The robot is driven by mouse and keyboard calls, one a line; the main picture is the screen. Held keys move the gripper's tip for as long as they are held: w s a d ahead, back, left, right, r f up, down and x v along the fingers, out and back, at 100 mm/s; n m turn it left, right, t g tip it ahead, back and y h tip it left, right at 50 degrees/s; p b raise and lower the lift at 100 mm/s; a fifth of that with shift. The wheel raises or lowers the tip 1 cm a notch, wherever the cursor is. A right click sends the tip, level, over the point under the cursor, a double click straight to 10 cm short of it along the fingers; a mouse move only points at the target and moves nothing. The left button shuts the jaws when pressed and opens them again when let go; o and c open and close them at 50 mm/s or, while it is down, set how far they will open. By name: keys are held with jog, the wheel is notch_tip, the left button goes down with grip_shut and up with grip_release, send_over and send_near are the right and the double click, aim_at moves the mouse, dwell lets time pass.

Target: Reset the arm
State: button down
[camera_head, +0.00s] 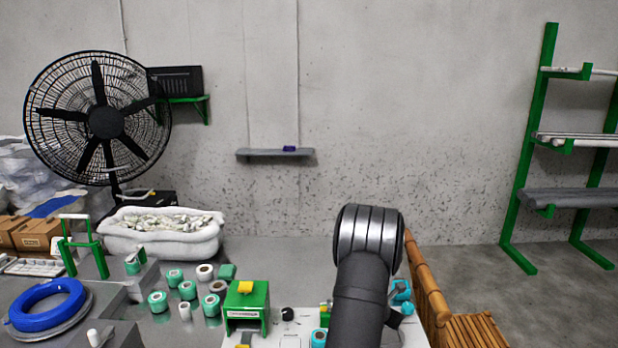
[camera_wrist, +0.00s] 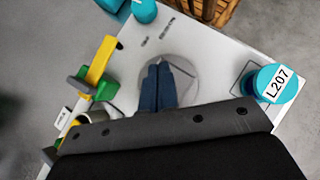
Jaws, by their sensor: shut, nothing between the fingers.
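My gripper (camera_wrist: 158,88) shows in the wrist view, its two dark blue fingers together with nothing between them. It is over a white panel (camera_wrist: 205,65) with a grey round patch under the fingertips. In the head view my dark arm (camera_head: 362,285) rises at the lower middle right, and the gripper itself is hidden there. The blue cable coil (camera_head: 46,305) lies on a grey stand at the lower left of the head view, far from the arm.
A teal cylinder labelled L207 (camera_wrist: 276,84) and a yellow and green device (camera_wrist: 97,70) flank the fingers. A green box (camera_head: 246,306) and several tape rolls (camera_head: 187,290) stand left of the arm. A bamboo rail (camera_head: 428,285) runs along the right.

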jog(key=s+r, duration=0.4)
jog(key=w+f, duration=0.6)
jog(key=shift+w+a+f, duration=0.2)
jog(key=shift+w+f, duration=0.05)
jog(key=shift+f, duration=0.05)
jog(key=shift+w+a+f, duration=0.2)
jog(key=shift+w+a, duration=0.1)
jog(key=shift+w, duration=0.25)
jog(key=shift+w+a+f, duration=0.15)
jog(key=shift+w+a, duration=0.1)
jog(key=shift+w, duration=0.25)
jog(key=shift+m+g+h, duration=0.3)
jog(key=shift+m, duration=0.3)
jog(key=a, duration=0.5)
jog(key=shift+s, duration=0.25)
jog(key=s+a, duration=0.1)
jog(key=a, duration=0.1)
jog(key=s+a, duration=0.1)
jog(key=a, duration=0.1)
jog(key=shift+s+r, duration=0.2)
jog(key=shift+s, duration=0.15)
jog(key=v, duration=1)
jog(key=s+d+r+m+g, duration=0.1)
jog(key=s+d+r+m, duration=0.2)
jog(key=s+d+m, duration=0.1)
jog(key=shift+s+m+g, duration=0.4)
jog(key=shift+s, duration=0.4)
jog(key=shift+a+r, duration=0.1)
